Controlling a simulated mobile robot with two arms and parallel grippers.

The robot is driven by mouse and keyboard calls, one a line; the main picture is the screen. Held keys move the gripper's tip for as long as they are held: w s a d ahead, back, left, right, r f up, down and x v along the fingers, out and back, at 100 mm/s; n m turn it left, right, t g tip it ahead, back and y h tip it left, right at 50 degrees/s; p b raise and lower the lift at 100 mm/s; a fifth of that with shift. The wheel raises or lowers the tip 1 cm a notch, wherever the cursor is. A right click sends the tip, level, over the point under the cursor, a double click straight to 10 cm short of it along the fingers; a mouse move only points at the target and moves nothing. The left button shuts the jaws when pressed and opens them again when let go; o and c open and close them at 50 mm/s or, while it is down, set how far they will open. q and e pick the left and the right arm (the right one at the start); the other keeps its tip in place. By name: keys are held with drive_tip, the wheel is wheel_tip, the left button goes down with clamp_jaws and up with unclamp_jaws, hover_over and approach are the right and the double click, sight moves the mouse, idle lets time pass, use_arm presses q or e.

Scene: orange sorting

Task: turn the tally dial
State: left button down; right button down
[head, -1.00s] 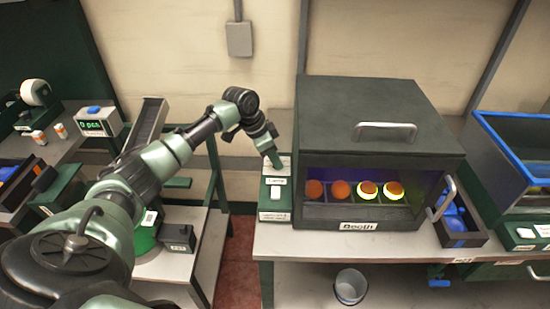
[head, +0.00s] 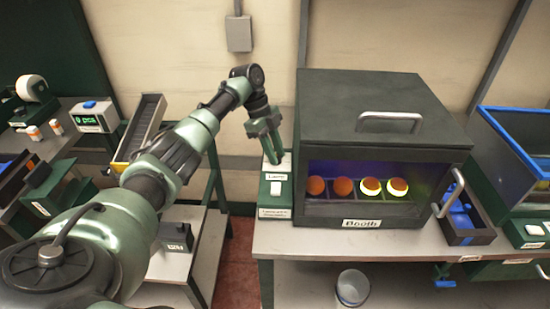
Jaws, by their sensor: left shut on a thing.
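A small counter box with a green "0 pcs" display (head: 88,120) and a blue piece on top (head: 90,104) stands on the left table. I cannot tell whether that blue piece is the tally dial. My left gripper (head: 276,160) is far to its right, pointing down at the back of the green lamp box (head: 275,202), just behind its label and white button (head: 275,188). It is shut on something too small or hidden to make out. My right gripper is not in view.
The dark booth (head: 385,110) stands right of the lamp box, with several lit oranges inside. A blue-rimmed bin (head: 512,130) is further right. A dark chute (head: 145,125) stands by the left table. A gap with red floor separates the tables. A grey bucket (head: 352,287) sits below.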

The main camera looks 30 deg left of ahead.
use_arm(q)
drive_tip(key=m+g+b, duration=0.1)
drive_tip(key=m+b, duration=0.2)
drive_tip(key=shift+w+f, duration=0.15)
drive_tip(key=shift+m+g+y+b, duration=0.3)
drive_tip(key=shift+m+g+b, duration=0.3)
drive_tip(key=shift+m+b, duration=0.7)
drive_tip(key=c, duration=1.2)
unclamp_jaws()
drive_tip(key=shift+o, duration=0.2)
drive_tip(key=shift+d+r, duration=0.1)
drive_tip(key=shift+r, duration=0.15)
